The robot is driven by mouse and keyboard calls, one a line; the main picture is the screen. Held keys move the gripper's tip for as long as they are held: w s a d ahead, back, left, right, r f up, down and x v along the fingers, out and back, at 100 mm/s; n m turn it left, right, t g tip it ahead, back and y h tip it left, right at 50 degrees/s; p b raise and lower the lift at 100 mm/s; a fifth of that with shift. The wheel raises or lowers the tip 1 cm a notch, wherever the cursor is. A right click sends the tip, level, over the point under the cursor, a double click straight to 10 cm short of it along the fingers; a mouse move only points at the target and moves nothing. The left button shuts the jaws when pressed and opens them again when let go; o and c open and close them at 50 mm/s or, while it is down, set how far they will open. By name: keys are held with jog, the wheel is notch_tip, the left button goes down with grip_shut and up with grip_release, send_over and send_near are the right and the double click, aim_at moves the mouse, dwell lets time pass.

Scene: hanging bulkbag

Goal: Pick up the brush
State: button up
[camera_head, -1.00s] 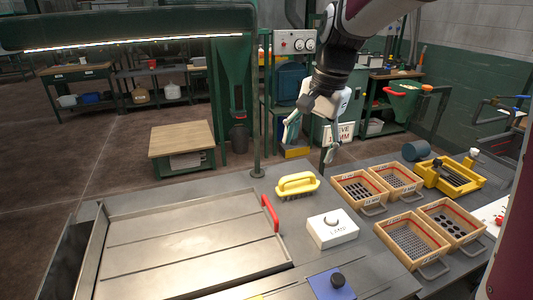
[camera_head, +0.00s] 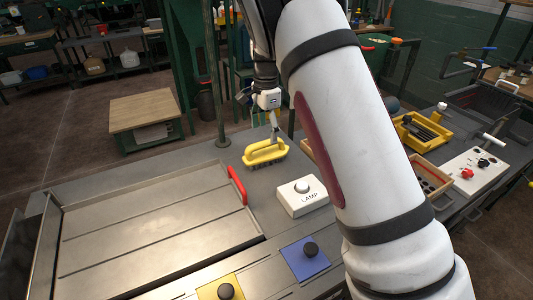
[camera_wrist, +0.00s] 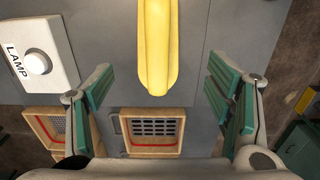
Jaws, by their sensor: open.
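The brush (camera_head: 264,153) has a yellow loop handle and dark bristles, and stands bristles down on the grey bench, right of the red handle. In the wrist view the yellow brush (camera_wrist: 157,45) lies at top centre, ahead of the gap between the fingers. My gripper (camera_head: 271,125) is above the brush in the head view, its fingers pointing down. In the wrist view my gripper (camera_wrist: 162,100) shows its two green-padded fingers wide apart with nothing between them. Whether a finger touches the brush is unclear in the head view.
A white LAMP box (camera_head: 303,195) stands right of the brush. A tray with a red handle (camera_head: 237,186) lies to the left. Wooden sieve boxes (camera_wrist: 152,129) sit near my fingers in the wrist view. A yellow crate (camera_head: 422,133) stands at right. Blue (camera_head: 305,259) and yellow (camera_head: 222,288) knob plates are in front.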

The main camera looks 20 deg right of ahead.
aim_at(266, 153)
notch_tip(266, 153, down, 9)
jog(key=shift+s+f+b, duration=0.1)
jog(key=shift+f+b, duration=0.05)
jog(key=shift+b, duration=0.45)
jog(key=c, duration=1.4)
